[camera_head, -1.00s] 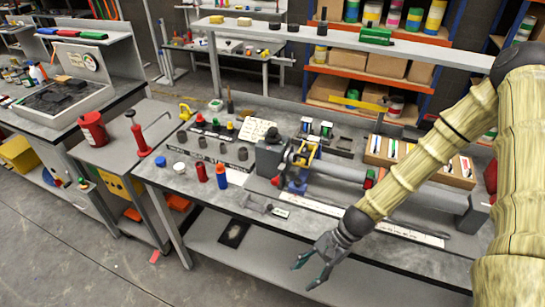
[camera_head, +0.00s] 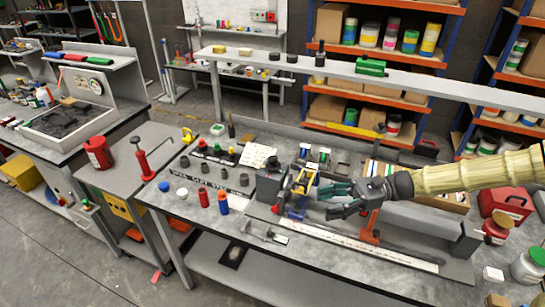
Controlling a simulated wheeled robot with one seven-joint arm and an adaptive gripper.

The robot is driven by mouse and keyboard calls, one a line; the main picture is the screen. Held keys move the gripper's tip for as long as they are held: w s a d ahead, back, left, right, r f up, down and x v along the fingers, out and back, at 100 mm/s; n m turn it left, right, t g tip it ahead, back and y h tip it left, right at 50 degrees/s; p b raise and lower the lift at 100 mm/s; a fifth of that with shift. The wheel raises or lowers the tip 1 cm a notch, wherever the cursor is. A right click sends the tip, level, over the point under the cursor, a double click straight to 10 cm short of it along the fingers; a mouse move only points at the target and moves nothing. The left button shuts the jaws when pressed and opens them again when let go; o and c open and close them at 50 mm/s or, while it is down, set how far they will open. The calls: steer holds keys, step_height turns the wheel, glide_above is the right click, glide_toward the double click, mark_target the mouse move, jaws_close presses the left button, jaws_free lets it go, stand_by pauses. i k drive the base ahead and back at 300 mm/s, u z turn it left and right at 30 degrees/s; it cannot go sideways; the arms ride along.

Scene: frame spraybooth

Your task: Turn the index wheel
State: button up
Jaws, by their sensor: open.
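A fixture with a grey block (camera_head: 270,183) stands on the grey workbench (camera_head: 340,258). Beside the block is an upright yellow wheel-like part (camera_head: 303,180) on a blue support, which may be the index wheel; its details are too small to tell. A red knob (camera_head: 276,209) sits low at its front left. My gripper (camera_head: 328,202) is open, with dark teal fingers pointing left toward the yellow part. It appears just right of that part, and I cannot tell whether it touches. My gripper and arm hide part of the fixture's bar.
An orange-red support (camera_head: 370,232) stands below my wrist. Red and blue bottles (camera_head: 222,202) and several small dark cups stand to the left. A raised grey shelf (camera_head: 300,66) runs behind. A long pale ruler strip (camera_head: 365,250) lies along the front.

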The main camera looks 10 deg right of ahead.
mark_target(272, 165)
steer(key=i, duration=1)
